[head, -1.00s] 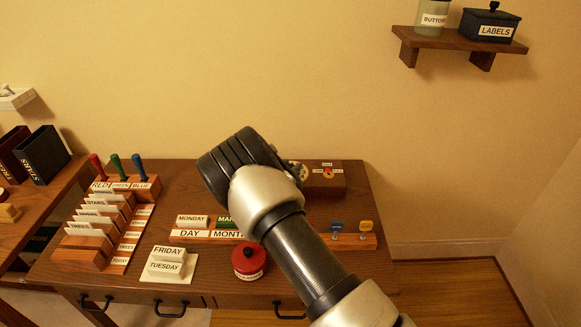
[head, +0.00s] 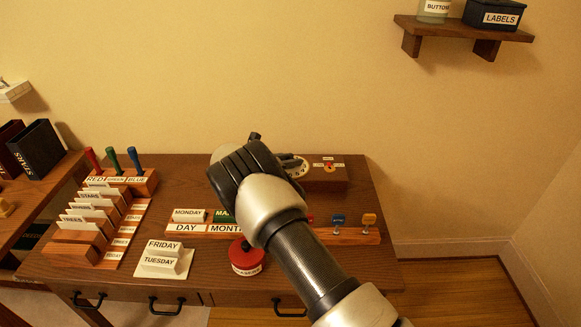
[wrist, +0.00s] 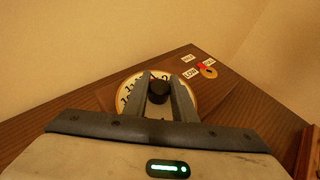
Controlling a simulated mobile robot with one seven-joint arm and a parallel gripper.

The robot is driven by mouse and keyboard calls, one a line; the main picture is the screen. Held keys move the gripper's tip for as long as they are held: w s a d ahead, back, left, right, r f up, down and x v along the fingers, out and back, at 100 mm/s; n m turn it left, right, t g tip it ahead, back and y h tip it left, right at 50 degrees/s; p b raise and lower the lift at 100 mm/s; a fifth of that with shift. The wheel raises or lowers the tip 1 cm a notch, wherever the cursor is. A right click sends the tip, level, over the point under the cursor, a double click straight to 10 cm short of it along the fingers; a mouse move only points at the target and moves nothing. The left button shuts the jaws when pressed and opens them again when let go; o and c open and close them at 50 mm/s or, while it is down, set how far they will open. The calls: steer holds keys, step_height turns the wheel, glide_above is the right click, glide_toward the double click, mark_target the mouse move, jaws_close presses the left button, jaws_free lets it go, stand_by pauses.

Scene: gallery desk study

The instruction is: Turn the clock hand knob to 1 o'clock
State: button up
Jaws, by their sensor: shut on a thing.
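The clock dial is a round cream face with dark numerals on a wooden box. In the wrist view the clock dial (wrist: 129,92) lies below my gripper, and part of its rim shows behind my arm in the head view (head: 301,170). The dark round clock hand knob (wrist: 159,91) stands at the dial's middle. My gripper (wrist: 161,84) has its two grey fingers on either side of the knob and is shut on it. The hand's direction and several numerals are hidden by the fingers.
Right of the dial is a small selector with a red pointer (head: 328,163) and white labels. A wooden rail with day and month blocks (head: 188,215), a red round pot (head: 246,258) and a card rack (head: 85,239) stand on the desk. The wall rises close behind.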

steer(key=shift+f+m+g+h+b, duration=0.2)
steer(key=shift+m+g+h+b, duration=0.25)
steer(key=shift+m+b, duration=0.45)
steer(key=shift+r+g+b, duration=0.2)
steer(key=shift+g+b, duration=0.05)
steer(key=shift+b, duration=0.1)
steer(key=o, duration=1)
steer(key=shift+h, duration=0.25)
steer(key=shift+o, duration=0.2)
steer(key=shift+a+r, duration=0.1)
steer(key=p+v, duration=0.2)
steer(key=v, duration=1.5)
steer(key=shift+s, duration=0.2)
steer(key=shift+r, duration=0.1)
